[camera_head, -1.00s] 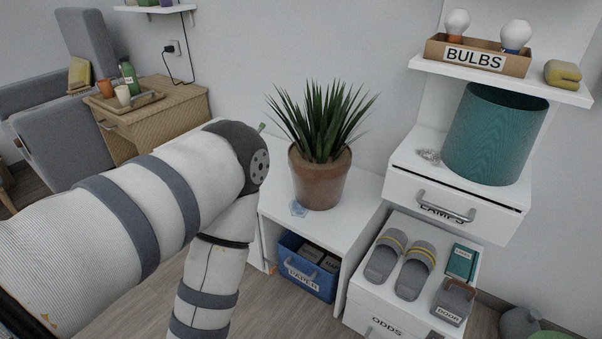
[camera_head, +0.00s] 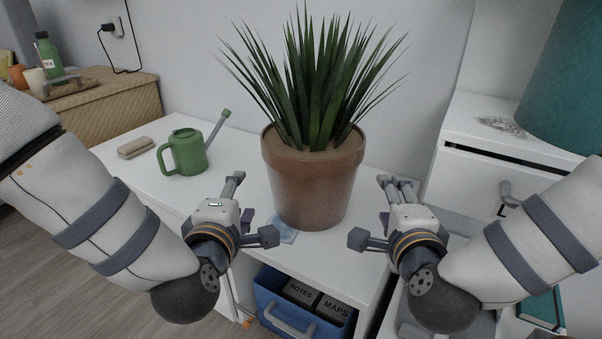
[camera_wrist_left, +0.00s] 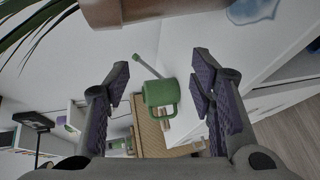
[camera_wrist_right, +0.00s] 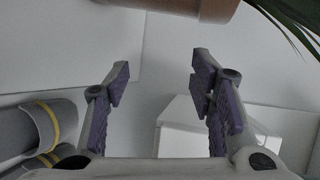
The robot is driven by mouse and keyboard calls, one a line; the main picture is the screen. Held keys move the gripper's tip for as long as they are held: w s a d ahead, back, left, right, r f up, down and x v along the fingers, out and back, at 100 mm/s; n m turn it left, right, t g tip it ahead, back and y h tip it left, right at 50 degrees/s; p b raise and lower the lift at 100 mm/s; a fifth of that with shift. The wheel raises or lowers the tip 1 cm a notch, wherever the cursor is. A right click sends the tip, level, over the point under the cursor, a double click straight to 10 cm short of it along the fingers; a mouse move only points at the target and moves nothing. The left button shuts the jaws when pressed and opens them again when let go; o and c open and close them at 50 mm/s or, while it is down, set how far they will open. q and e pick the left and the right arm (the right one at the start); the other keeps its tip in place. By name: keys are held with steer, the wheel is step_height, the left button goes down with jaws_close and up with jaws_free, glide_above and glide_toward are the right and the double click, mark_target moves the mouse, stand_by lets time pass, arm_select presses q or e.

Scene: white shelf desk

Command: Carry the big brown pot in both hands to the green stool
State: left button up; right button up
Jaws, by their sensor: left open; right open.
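The big brown pot (camera_head: 312,190) with a spiky green plant (camera_head: 315,85) stands upright on the white desk top (camera_head: 240,150). Its rim and lower wall also show at the top edge of the left wrist view (camera_wrist_left: 160,8) and of the right wrist view (camera_wrist_right: 190,6). My left gripper (camera_head: 252,209) is open and empty, just left of the pot. My right gripper (camera_head: 372,211) is open and empty, just right of it. Both appear apart from the pot wall. I do not see the green stool in the current views.
A green watering can (camera_head: 187,152) and a tan block (camera_head: 135,147) are on the desk at left. A blue bin (camera_head: 285,315) sits on the shelf below. A white drawer unit (camera_head: 480,175) with a teal cylinder (camera_head: 565,85) stands close on the right.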

arm_select(q)
steer(key=x, duration=1.3)
steer(key=shift+w+f, duration=0.2)
steer(key=shift+f, duration=0.05)
arm_select(e)
steer(key=x, duration=1.3)
steer(key=shift+w+f, duration=0.2)
steer(key=shift+f, duration=0.05)
arm_select(q)
steer(key=shift+w+d+f, duration=0.1)
steer(key=shift+w+d, duration=0.25)
steer(key=shift+d, duration=0.2)
arm_select(e)
steer(key=shift+w+a+f, duration=0.1)
steer(key=shift+w+a, duration=0.25)
steer(key=shift+a, duration=0.2)
arm_select(q)
steer(key=shift+d, duration=0.2)
arm_select(e)
steer(key=shift+a, duration=0.2)
